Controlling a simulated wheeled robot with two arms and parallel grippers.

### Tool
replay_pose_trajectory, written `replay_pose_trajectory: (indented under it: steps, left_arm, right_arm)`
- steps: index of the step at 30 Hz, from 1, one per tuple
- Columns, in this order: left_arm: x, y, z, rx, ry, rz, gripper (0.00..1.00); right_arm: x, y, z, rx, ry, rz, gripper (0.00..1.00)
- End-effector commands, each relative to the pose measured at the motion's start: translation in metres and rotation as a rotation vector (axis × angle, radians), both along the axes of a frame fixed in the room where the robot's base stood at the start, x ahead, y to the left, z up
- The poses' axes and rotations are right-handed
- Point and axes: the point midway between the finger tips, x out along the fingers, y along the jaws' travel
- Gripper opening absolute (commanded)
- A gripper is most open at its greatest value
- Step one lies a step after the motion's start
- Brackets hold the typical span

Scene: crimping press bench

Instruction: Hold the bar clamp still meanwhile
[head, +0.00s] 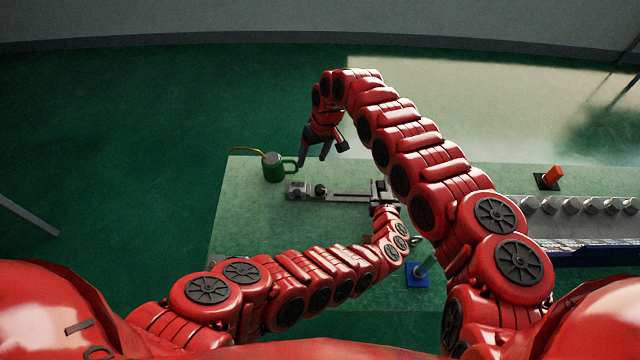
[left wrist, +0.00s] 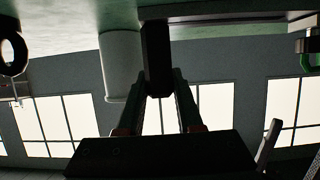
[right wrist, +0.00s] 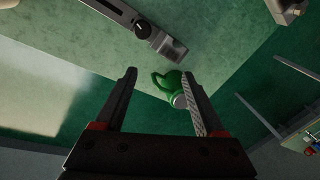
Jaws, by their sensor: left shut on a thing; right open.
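The bar clamp (head: 340,194) lies across the bench, a long grey bar with a block and dark knob at its left end and an upright jaw at its right end. My left gripper (head: 383,207) is at that right end; in the left wrist view it is shut on a dark upright piece (left wrist: 156,55), seemingly part of the clamp. The arm partly hides this contact in the head view. My right gripper (head: 327,152) is open and empty, above and behind the clamp. The clamp also shows in the right wrist view (right wrist: 140,27), apart from the open fingers (right wrist: 160,75).
A green can (head: 274,168) with a yellow spout stands left of the clamp. An orange switch (head: 553,174) and a row of grey cylinders (head: 570,206) are at the right. A blue-based item (head: 417,275) is near the front edge.

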Motion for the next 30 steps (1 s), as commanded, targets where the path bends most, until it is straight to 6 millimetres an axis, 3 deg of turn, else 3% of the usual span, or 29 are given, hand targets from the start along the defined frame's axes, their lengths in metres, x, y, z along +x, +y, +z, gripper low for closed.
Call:
replay_pose_trajectory:
  steps: [6,12,19,30]
  left_arm:
    - [0.0,0.0,-0.001,0.0,0.001,-0.001,0.0]
    - [0.0,0.0,-0.001,0.0,0.001,-0.001,0.0]
    - [0.0,0.0,-0.001,0.0,0.001,0.0,0.0]
    - [0.0,0.0,-0.001,0.0,0.001,0.0,0.0]
  right_arm:
    - [-0.014,-0.006,0.003,-0.11,-0.104,0.574,0.72]
    - [-0.02,-0.017,0.004,-0.168,-0.135,0.868,0.72]
    - [-0.021,-0.019,-0.009,-0.176,-0.142,0.937,0.72]
    - [-0.023,-0.016,-0.072,-0.171,-0.139,0.935,0.72]
